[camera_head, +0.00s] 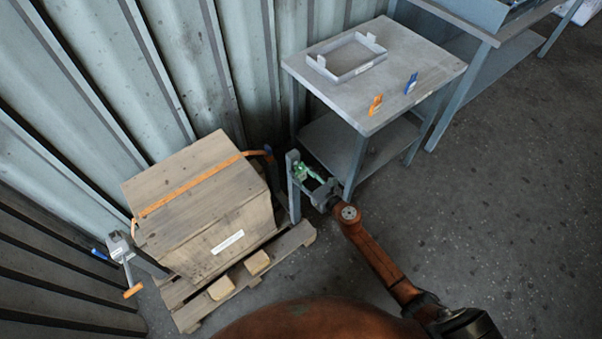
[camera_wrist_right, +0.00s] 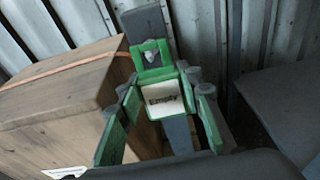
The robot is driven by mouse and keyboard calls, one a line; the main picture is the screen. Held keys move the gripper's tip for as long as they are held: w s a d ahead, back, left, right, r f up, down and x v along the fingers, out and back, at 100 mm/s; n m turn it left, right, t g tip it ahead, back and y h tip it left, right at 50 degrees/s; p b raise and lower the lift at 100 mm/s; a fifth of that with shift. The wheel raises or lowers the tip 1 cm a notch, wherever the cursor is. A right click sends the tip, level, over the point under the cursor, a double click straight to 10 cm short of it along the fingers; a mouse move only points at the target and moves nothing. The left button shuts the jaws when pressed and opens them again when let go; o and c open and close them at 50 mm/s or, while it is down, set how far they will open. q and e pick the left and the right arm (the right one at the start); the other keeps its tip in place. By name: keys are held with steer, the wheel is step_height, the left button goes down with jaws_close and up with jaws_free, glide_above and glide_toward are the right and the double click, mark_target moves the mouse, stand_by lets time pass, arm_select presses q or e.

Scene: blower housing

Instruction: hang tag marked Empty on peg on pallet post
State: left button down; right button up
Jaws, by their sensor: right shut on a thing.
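The green tag (camera_wrist_right: 165,102) has a white face that reads "Empty". It is upright against the grey pallet post (camera_wrist_right: 146,24), and a small pale peg end (camera_wrist_right: 150,56) shows in the opening of its green top. I cannot tell if the tag's weight rests on the peg. My right gripper (camera_wrist_right: 163,92) is shut on the tag, with one green-padded finger on either side. In the head view the tag (camera_head: 300,171) is at the top of the post (camera_head: 294,200), with my right gripper (camera_head: 316,187) just right of it. My left gripper is not in view.
A wooden crate (camera_head: 195,200) with an orange strap sits on the pallet (camera_head: 300,240), left of the post. A grey table (camera_head: 420,72) close behind my right gripper holds a tray (camera_head: 345,72), an orange tag (camera_head: 376,104) and a blue tag (camera_head: 411,84). Floor at right is clear.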

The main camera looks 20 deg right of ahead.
stand_by(0.4)
steer(key=o, duration=1)
steer(key=shift+o, duration=0.2)
steer(key=v, duration=1.2)
